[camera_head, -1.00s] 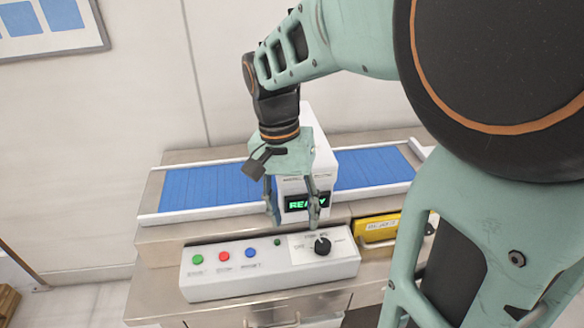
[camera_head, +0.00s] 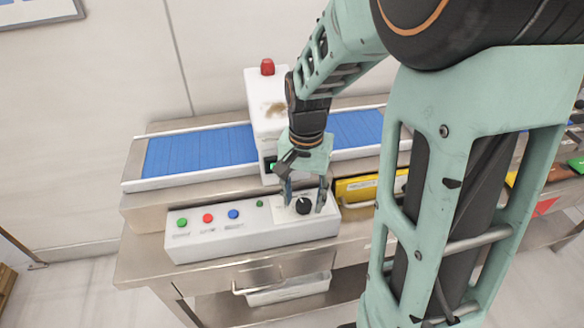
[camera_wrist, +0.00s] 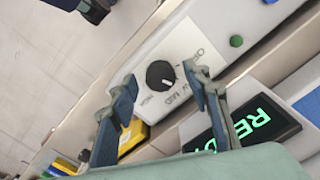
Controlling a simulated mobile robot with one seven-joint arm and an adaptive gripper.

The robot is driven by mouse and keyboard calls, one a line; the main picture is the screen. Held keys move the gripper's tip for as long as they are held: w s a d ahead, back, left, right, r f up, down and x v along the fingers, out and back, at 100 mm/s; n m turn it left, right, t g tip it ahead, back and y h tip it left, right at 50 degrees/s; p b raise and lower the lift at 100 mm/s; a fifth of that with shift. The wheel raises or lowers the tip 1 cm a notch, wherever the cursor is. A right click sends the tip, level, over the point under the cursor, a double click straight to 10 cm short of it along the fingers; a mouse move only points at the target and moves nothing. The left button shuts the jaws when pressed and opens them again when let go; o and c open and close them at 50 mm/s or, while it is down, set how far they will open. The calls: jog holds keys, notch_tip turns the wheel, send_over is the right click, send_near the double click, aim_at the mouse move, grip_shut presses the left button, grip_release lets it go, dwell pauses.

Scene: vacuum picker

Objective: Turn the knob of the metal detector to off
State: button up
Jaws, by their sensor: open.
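The black round knob (camera_head: 303,206) sits on a white label at the right end of the white control box (camera_head: 215,243). In the wrist view the knob (camera_wrist: 160,74) shows between the fingers and beyond their tips, with a white pointer line and partly readable lettering around it. My gripper (camera_head: 305,204) is open, its two fingers spread on either side of the knob in the head view. In the wrist view my gripper (camera_wrist: 160,75) holds nothing. Whether the fingertips touch the panel cannot be told. The metal detector (camera_head: 266,103) is a white housing with a red lamp, behind my gripper.
Green, red (camera_head: 208,218) and blue buttons and a small green light line the box left of the knob. The blue conveyor belt (camera_head: 200,152) runs behind. A yellow object (camera_head: 350,191) lies right of the box. A green lit display (camera_wrist: 255,122) shows in the wrist view.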

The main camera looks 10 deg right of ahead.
jog(key=shift+f, duration=0.7)
jog(key=c, duration=1.2)
jog(key=shift+o, duration=0.2)
jog(key=shift+n, duration=0.3)
jog(key=n, duration=0.4)
jog(key=shift+d, duration=0.1)
jog(key=shift+n, duration=2.1)
jog(key=shift+r, duration=0.1)
